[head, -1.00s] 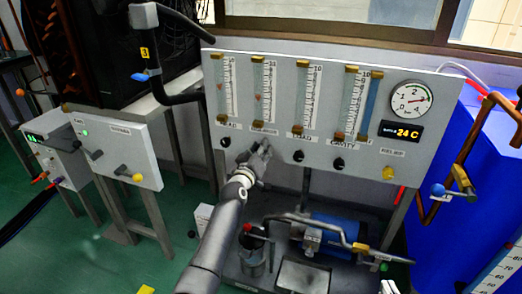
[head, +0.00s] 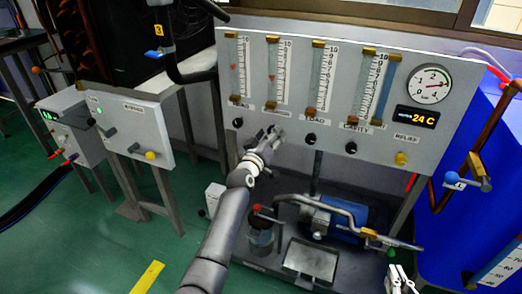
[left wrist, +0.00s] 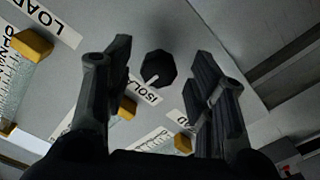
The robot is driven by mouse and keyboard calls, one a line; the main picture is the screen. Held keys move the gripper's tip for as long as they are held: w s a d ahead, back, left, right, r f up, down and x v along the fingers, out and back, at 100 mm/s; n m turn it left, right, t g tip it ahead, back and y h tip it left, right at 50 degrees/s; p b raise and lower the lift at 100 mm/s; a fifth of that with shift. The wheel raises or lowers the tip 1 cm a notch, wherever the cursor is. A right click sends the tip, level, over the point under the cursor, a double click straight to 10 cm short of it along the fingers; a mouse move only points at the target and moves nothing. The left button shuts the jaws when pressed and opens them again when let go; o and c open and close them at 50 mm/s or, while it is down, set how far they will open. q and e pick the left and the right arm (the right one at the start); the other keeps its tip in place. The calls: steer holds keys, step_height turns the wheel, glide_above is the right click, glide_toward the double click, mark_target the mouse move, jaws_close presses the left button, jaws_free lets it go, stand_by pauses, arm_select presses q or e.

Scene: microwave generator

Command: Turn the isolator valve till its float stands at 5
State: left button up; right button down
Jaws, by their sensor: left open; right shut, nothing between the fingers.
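The isolator valve is a black knob (left wrist: 158,68) beside its "ISOLA…" label in the left wrist view. My open left gripper (left wrist: 160,85) has a finger on either side of it, with visible gaps. In the head view, my left gripper (head: 272,138) is at the panel and hides the knob. The isolator flow tube (head: 278,92) is second from the left. Its small reddish float (head: 271,78) stands around mid-scale; the exact number is too small to read. My right gripper (head: 401,278) is shut and empty at the bottom right.
A yellow relief knob (head: 401,158) is farther right. A blue pump (head: 340,220) with pipes stands below the panel.

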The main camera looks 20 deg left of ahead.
arm_select(q)
steer(key=s, duration=0.9)
steer(key=shift+s+a, duration=0.15)
steer(key=shift+s, duration=0.05)
